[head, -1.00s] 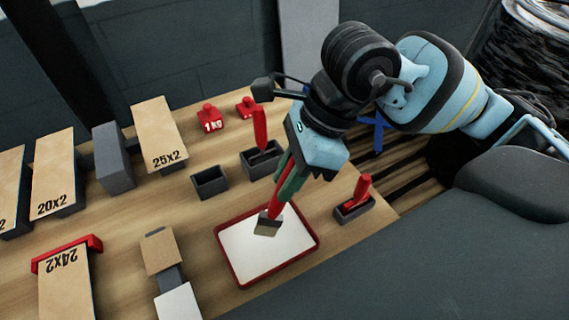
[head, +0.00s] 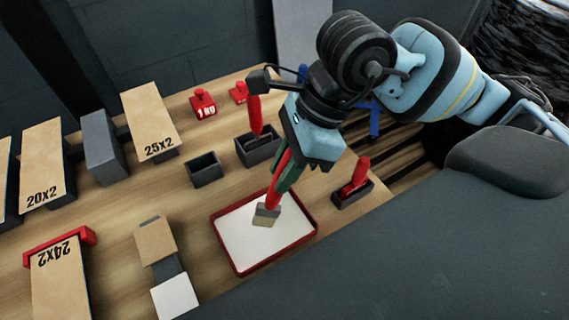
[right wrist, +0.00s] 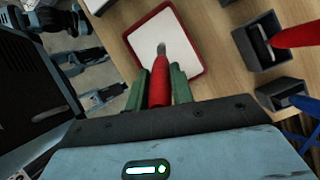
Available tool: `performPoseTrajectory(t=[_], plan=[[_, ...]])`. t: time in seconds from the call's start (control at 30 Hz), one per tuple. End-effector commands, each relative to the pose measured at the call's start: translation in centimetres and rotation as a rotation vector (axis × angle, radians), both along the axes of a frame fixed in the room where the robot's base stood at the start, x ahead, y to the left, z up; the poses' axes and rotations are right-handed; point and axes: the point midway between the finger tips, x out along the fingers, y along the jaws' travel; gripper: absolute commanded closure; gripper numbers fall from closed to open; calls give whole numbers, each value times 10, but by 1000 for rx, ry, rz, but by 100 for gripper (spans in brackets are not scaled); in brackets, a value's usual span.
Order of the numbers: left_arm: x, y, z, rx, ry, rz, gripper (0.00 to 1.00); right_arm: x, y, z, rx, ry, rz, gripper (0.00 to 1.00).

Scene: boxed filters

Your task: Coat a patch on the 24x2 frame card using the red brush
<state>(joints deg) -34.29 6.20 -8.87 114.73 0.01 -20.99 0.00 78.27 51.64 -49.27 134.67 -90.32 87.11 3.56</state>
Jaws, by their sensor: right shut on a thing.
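My right gripper (head: 282,176) is shut on the red brush (head: 272,199), with the green fingers around its handle. The brush points down, its bristles over the white floor of the red-rimmed tray (head: 312,236); I cannot tell whether they touch. The right wrist view shows the red handle (right wrist: 160,85) between the fingers and the tray (right wrist: 197,40) beyond. The 24x2 frame card (head: 60,290) lies at the lower left, partly cut off by the picture edge, its far end in a red holder (head: 88,236). My left gripper is not seen.
Cards marked 20x2 (head: 42,165) and 25x2 (head: 150,120) stand at the back left. A red-handled tool stands in a dark holder (head: 258,152), another in a holder (head: 352,194) right of the tray. An empty dark box (head: 204,170) and red weights (head: 204,103) lie behind.

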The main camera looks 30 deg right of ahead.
Motion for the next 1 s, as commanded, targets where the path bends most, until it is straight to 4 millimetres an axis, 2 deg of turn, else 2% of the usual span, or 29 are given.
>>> performPoseTrajectory(t=[0.4, 1.0], plan=[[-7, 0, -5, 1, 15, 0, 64, 0, 0, -4, 0, 1, 0, 100], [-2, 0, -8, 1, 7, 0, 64, 0, 0, -10, 0, 1, 0, 100]])
